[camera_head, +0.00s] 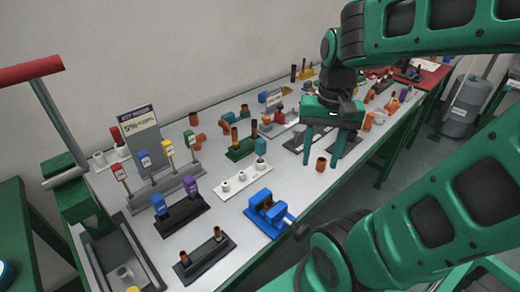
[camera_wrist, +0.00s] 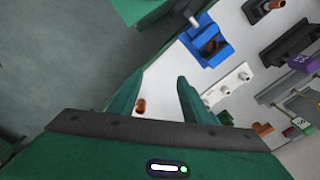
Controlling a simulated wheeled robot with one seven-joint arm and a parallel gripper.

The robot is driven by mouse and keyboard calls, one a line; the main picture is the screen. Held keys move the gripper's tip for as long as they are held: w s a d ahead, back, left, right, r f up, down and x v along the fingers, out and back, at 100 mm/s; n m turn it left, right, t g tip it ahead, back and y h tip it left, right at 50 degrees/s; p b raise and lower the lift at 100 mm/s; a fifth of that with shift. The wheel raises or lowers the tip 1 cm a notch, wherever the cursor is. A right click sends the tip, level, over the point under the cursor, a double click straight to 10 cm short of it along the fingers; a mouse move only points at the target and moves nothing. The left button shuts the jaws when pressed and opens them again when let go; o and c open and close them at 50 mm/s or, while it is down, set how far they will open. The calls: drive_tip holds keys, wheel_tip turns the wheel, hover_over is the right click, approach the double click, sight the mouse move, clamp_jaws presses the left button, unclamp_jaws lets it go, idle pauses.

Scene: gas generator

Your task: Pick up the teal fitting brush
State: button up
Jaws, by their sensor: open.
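A short copper fitting (camera_head: 321,163) stands near my fingertips. A blue vise (camera_head: 268,213) sits at the bench's front edge. A green holder with brown-topped brushes (camera_head: 241,150) stands behind the white rack. Dark holders with coloured tags (camera_head: 180,213) are to the left.

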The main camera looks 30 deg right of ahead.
drive_tip(key=w+a+r+m, duration=0.15)
drive_tip(key=w+m, duration=0.25)
drive_tip(key=w, duration=0.8)
drive_tip(key=m, duration=0.3)
hover_over(260, 140)
drive_tip(key=shift+s+d+r, duration=0.15)
drive_tip(key=shift+r, duration=0.05)
drive_tip(key=shift+w+f, duration=0.2)
drive_tip(key=shift+f, duration=0.05)
drive_tip(key=shift+m, duration=0.3)
wheel_tip(260, 140, down, 10)
drive_tip(key=shift+f, duration=0.15)
drive_tip(key=c, duration=1)
